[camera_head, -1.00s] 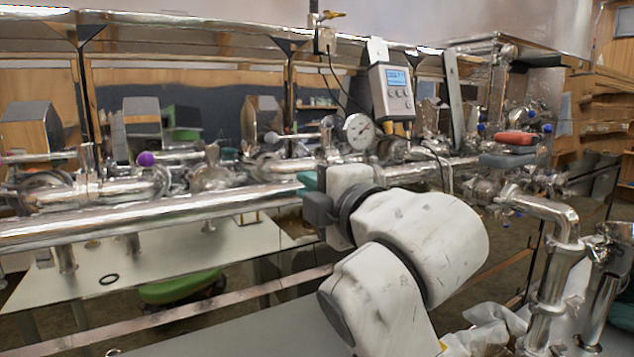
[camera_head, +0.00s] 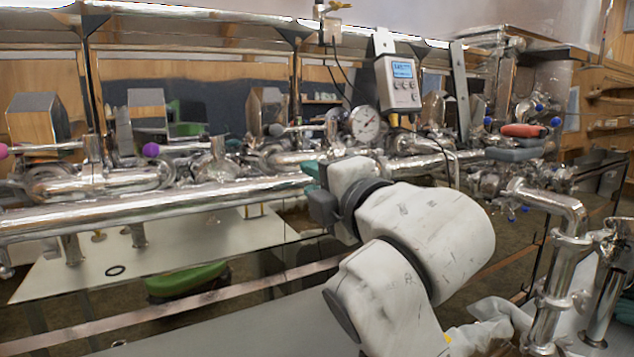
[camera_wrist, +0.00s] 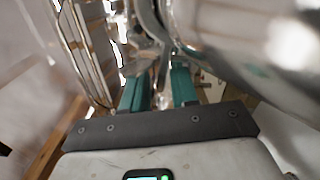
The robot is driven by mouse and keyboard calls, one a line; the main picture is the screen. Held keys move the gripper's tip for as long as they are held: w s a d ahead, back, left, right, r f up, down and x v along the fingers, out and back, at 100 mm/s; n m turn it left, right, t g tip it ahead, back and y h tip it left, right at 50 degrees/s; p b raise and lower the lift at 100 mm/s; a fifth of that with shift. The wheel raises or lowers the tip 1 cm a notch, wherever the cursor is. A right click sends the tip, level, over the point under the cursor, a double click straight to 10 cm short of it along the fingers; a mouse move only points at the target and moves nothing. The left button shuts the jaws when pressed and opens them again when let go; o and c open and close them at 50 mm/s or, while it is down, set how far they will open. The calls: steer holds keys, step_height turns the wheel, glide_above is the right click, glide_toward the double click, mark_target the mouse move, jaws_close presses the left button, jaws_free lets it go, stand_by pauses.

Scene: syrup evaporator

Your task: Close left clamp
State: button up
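In the wrist view, my gripper (camera_wrist: 158,92) has two teal fingers that stand apart. A thin shiny metal lever (camera_wrist: 163,85) shows between them; I cannot tell whether either finger touches it. It hangs below bright steel fittings (camera_wrist: 145,55), possibly part of a clamp, but the picture is blurred. In the head view, a sliver of teal at my gripper (camera_head: 311,170) shows beside the long steel pipe (camera_head: 160,205). My arm hides most of the fingers and the fittings behind it. I cannot single out the left clamp in the head view.
A round gauge (camera_head: 365,124) and a grey meter box (camera_head: 399,84) stand above the pipes. A purple knob (camera_head: 151,150) is at left, a red handle (camera_head: 523,130) at right. In the wrist view, a large steel pipe (camera_wrist: 250,45) lies close on the right.

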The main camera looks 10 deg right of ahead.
steer(key=shift+f, duration=0.25)
